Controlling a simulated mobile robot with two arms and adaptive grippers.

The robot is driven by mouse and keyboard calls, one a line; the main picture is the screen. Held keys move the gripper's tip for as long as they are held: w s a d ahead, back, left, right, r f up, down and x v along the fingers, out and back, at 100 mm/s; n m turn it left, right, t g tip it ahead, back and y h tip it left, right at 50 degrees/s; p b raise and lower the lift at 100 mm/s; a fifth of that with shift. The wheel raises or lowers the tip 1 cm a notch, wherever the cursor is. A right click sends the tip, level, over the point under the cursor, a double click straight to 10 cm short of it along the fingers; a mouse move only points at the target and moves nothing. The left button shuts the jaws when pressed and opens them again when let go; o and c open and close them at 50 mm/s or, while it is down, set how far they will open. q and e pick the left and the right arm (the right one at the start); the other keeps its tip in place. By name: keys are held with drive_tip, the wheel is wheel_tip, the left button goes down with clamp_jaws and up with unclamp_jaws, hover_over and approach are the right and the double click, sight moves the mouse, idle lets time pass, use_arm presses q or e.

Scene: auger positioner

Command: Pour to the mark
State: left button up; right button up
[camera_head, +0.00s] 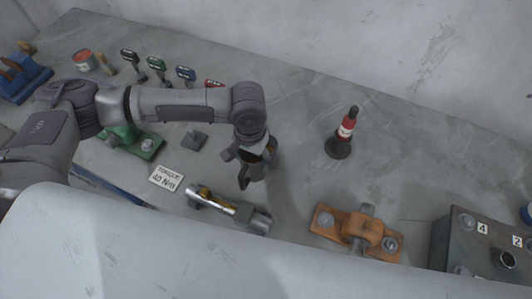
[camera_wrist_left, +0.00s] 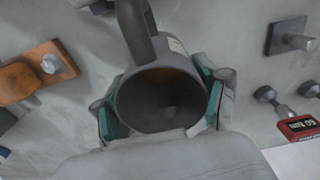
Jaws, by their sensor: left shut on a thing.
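My left gripper (camera_head: 256,153) is shut on a dark grey jug (camera_head: 252,173) near the middle of the bench. The jug also shows in the left wrist view (camera_wrist_left: 140,102), where the green-padded fingers sit on either side of it. Its round mouth faces that camera and its handle (camera_wrist_left: 136,28) points to the top of the picture. The inside is dark brown; I cannot tell a liquid level or see a mark. In the head view the arm partly covers the jug. My right gripper is not in view.
A red and black upright item (camera_head: 346,131) stands right of the jug. An orange bracket (camera_head: 357,231) and a grey numbered box (camera_head: 470,243) lie further right. A metal tool (camera_head: 228,207) and torque card (camera_head: 167,178) lie in front. Several coloured-tag tools (camera_head: 157,66) stand behind.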

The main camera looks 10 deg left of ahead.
use_arm(q)
drive_tip(key=shift+r, duration=3.05)
